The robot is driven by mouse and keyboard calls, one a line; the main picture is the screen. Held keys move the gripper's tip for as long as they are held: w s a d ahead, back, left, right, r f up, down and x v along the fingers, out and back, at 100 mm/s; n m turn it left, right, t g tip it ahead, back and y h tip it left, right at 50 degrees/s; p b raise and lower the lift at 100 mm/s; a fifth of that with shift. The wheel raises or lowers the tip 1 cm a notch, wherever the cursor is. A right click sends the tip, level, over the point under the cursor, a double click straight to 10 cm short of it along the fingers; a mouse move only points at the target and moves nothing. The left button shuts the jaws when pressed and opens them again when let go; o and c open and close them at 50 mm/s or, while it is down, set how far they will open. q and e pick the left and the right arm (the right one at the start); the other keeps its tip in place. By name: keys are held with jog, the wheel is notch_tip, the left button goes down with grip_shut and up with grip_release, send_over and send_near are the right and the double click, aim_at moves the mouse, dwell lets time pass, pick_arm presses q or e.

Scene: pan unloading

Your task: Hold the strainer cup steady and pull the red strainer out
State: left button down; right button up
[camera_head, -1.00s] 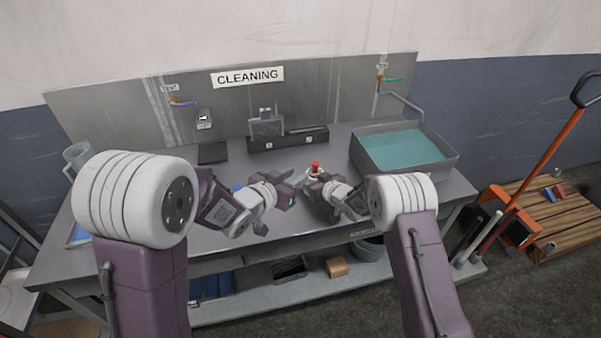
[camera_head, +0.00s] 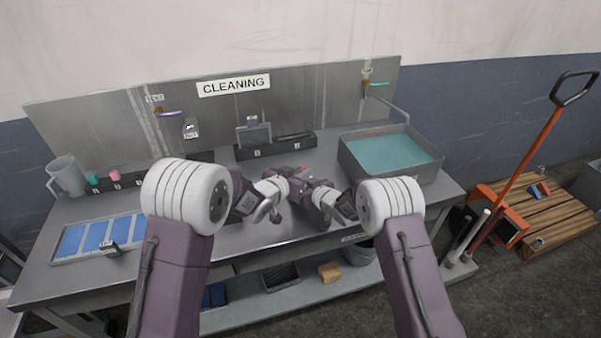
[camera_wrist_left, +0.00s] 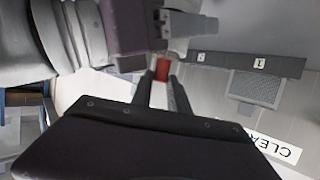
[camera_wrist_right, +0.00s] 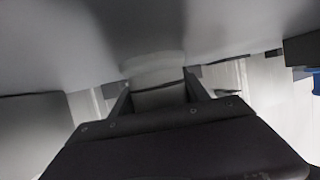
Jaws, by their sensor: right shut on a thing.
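The red strainer (camera_head: 303,168) shows as a small red top between my two grippers in the head view. In the left wrist view the red strainer (camera_wrist_left: 162,70) lies between the fingertips of my left gripper (camera_wrist_left: 161,84). These fingers are apart, one on each side of it, and I see no clear grip. My right gripper (camera_wrist_right: 158,88) is shut on the strainer cup (camera_wrist_right: 158,74), a pale rounded body between its fingers. In the head view the grippers hide most of the cup, so its base cannot be seen.
The water-filled sink (camera_head: 345,150) stands to the right on the metal table. A dark numbered rack (camera_head: 275,146) stands behind the grippers. A tray with blue panels (camera_head: 58,258) and a clear jug (camera_head: 66,176) are at the left. The front middle of the table is clear.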

pick_arm(q)
jog(key=c, duration=1.9)
grip_release()
jog(key=shift+c, duration=0.2)
grip_shut()
jog(key=shift+r, duration=0.65)
pick_arm(e)
jog(key=shift+f, duration=0.1)
pick_arm(q)
notch_tip(320, 180, up, 6)
pick_arm(e)
jog(key=o, duration=1.6)
